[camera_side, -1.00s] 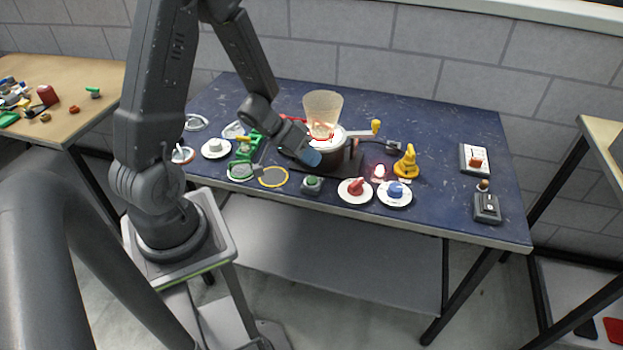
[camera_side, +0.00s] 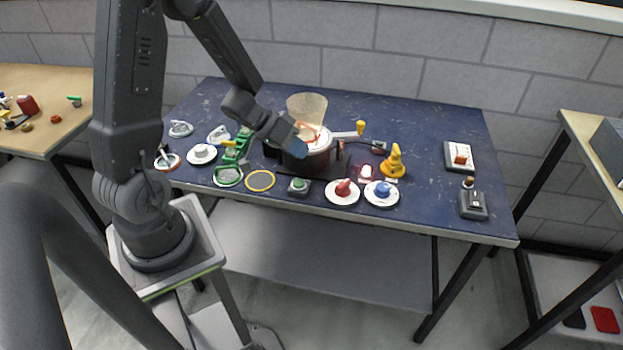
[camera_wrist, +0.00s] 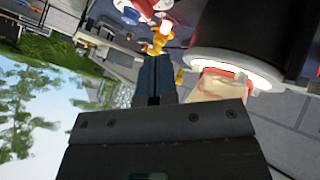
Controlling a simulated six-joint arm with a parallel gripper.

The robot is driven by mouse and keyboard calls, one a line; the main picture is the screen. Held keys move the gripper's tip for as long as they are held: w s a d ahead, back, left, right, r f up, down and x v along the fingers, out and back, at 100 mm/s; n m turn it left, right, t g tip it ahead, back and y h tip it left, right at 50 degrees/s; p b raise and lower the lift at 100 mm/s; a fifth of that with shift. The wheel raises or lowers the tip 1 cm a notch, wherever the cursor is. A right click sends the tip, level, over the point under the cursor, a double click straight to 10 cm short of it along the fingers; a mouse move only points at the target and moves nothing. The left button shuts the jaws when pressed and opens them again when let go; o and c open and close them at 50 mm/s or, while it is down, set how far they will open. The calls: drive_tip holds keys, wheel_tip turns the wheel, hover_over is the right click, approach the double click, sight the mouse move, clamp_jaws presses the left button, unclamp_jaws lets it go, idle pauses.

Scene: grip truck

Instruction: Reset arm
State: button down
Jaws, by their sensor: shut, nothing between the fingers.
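My gripper (camera_side: 299,147) is in front of the pot machine (camera_side: 322,160), close to its upper rim, in the side view. The fingers (camera_wrist: 155,75) look pressed together in the wrist view, with nothing between them. The machine has a clear cone-shaped hopper (camera_side: 307,108) on top and a handle with a yellow knob (camera_side: 360,128) to the right. In the wrist view its dark body with a glowing white ring (camera_wrist: 237,66) is beside the fingers. I cannot tell from these views whether the gripper touches the machine.
On the blue table (camera_side: 430,140) are a green button box (camera_side: 299,186), a red knob plate (camera_side: 343,191), a blue knob plate (camera_side: 382,193), a yellow figure (camera_side: 394,162), and a glowing red lamp (camera_side: 366,172). Switch boxes (camera_side: 473,203) stand right. Rings and green parts lie left.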

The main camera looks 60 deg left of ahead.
wheel_tip(320, 180, up, 14)
drive_tip(key=d+t+y, duration=0.1)
drive_tip(key=t+y, duration=0.1)
drive_tip(key=y, duration=0.6)
drive_tip(key=s+d+r+m+g+h, duration=0.2)
drive_tip(key=s+d+r+g+h, duration=0.1)
drive_tip(key=s+d, duration=0.9)
wheel_tip(320, 180, up, 2)
drive_tip(key=shift+s+r+g+h, duration=0.1)
drive_tip(key=shift+s+g+h, duration=0.2)
drive_tip(key=shift+s+g, duration=0.5)
drive_tip(key=c, duration=1.9)
unclamp_jaws()
